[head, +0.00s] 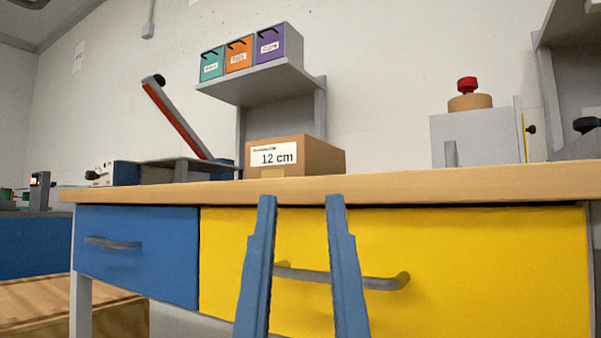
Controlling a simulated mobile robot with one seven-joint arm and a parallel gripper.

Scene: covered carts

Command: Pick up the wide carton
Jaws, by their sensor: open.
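A wide brown carton (318,156) with a white label reading "12 cm" stands on the wooden bench top (420,186), near the middle of the head view. Its lower front edge is partly hidden by the bench's front edge. My gripper (302,200) shows as two blue fingers, spread apart and empty. The fingers point up in the picture, below the carton and in front of the bench edge and the yellow drawer. They are not touching the carton.
A grey shelf (258,83) with teal, orange and purple boxes rises behind the carton. A device with a red lever (178,119) stands left; a grey box with a red knob (478,137) stands right. Handles (385,283) stick out from the drawers. Bench top right of the carton looks clear.

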